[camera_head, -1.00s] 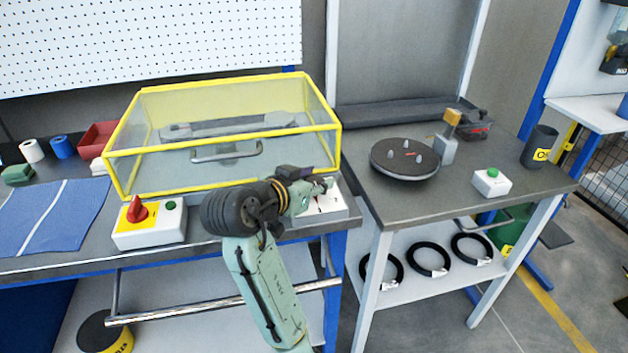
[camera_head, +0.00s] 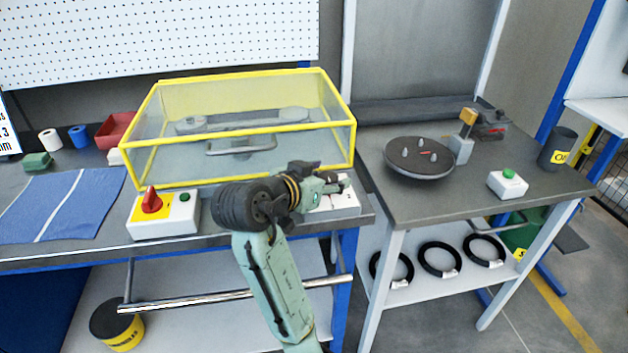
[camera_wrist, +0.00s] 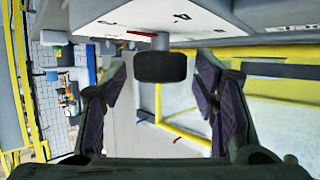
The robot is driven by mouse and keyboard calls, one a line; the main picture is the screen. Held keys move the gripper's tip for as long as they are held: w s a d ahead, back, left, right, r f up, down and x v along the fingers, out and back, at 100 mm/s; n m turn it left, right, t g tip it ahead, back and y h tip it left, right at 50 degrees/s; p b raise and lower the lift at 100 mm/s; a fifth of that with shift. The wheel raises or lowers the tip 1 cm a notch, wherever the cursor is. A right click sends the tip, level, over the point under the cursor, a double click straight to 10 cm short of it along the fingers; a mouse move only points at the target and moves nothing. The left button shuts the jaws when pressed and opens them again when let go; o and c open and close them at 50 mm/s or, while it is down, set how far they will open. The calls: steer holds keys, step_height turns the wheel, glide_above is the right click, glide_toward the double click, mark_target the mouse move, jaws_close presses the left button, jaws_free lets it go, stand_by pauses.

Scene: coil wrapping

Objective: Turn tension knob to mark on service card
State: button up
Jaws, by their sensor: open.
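In the wrist view a black round knob (camera_wrist: 160,67) stands out on a short shaft from a white box (camera_wrist: 185,20) with dark marks. A reddish strip (camera_wrist: 141,33) lies on the box beside the shaft. My gripper (camera_wrist: 162,80) is open, with one dark finger on each side of the knob and visible gaps. In the head view my gripper (camera_head: 338,186) is in front of the white box (camera_head: 347,203) at the bench's right corner, and the knob is hidden there. A card (camera_head: 8,128) with cut-off black print shows at the left edge.
A yellow-framed clear guard (camera_head: 245,125) stands behind my gripper. A switch box with a red knob (camera_head: 151,199) is to the left. The right table holds a black turntable (camera_head: 419,158) and a green-button box (camera_head: 508,184). Black coils (camera_head: 440,260) lie on its shelf.

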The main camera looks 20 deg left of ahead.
steer(key=v, duration=1.1)
steer(key=shift+s, duration=0.1)
